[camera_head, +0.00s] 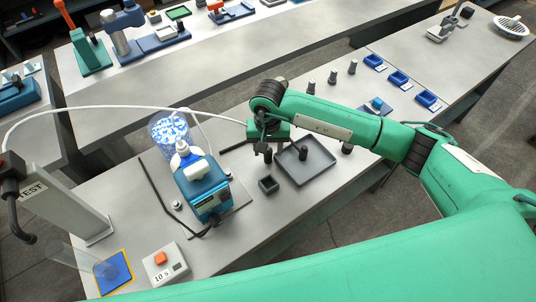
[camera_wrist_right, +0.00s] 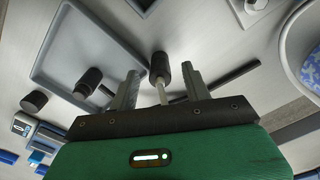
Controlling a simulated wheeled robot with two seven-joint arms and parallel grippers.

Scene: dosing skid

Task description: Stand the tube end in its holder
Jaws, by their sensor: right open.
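A thin white tube (camera_head: 100,107) arches from the post marked TEST, over the blue pump, to my right gripper (camera_head: 268,152). In the right wrist view, a black cylinder on a pale stem (camera_wrist_right: 160,68) shows between the spread fingers of my right gripper (camera_wrist_right: 160,90); it looks like the tube end. The fingers are open, with gaps on both sides of it. A small dark square cup (camera_head: 268,185) stands on the bench in front of the gripper; I cannot tell whether it is the holder. My left gripper is not in view.
A grey tray (camera_head: 315,168) lies right of the gripper, with black cylinders around it. The blue pump (camera_head: 205,190) and a beaker of blue beads (camera_head: 170,130) stand to the left. A 10 S button box (camera_head: 165,263) and a clear cylinder (camera_head: 80,258) are nearer me.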

